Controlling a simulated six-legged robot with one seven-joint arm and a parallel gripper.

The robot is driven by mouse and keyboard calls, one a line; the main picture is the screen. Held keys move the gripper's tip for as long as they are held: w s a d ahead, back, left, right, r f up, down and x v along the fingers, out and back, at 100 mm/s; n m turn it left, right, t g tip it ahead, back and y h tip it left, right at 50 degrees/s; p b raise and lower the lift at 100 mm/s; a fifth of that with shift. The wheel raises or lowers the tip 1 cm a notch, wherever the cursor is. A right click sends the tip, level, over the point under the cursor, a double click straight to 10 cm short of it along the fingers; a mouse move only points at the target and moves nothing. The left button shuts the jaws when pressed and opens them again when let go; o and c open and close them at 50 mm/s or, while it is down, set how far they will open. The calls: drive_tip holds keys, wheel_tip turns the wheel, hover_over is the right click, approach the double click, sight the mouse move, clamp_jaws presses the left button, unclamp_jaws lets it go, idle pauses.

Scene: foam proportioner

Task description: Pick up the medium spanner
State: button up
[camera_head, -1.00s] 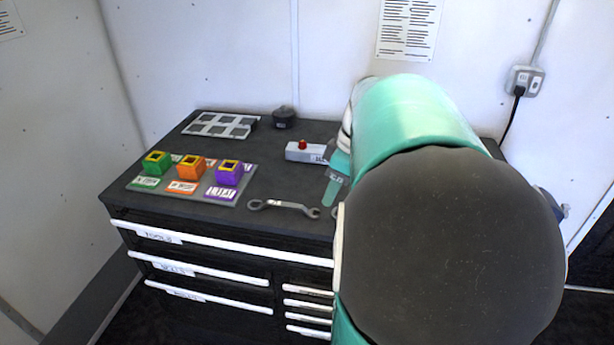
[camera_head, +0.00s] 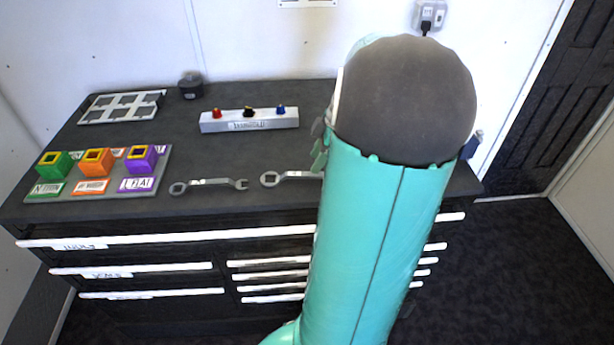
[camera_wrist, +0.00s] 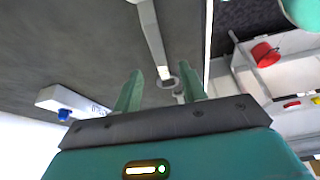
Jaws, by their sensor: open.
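Two grey spanners lie on the dark bench top in the head view. The left spanner (camera_head: 208,185) is in full view with a small label. The right spanner (camera_head: 292,177) is partly hidden behind my arm. I cannot tell from the labels which is the medium one. My gripper (camera_head: 319,150) is mostly hidden by my arm, close to the right spanner. In the wrist view my gripper (camera_wrist: 162,70) is open, its two green fingers apart. A spanner (camera_wrist: 150,32) lies beyond them, its ring end showing between the fingertips. I see no grip on it.
A grey box with red, black and blue knobs (camera_head: 250,122) stands behind the spanners. At left are a board (camera_head: 165,165) with green, orange and purple blocks, a grey slotted tray (camera_head: 122,107) and a small black pot (camera_head: 190,86). White-handled drawers (camera_head: 160,238) front the bench.

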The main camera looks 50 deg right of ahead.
sight(307, 174)
drive_tip(key=shift+x, duration=2.65)
drive_tip(key=shift+w+r, duration=0.1)
drive_tip(key=shift+w, duration=0.05)
clamp_jaws()
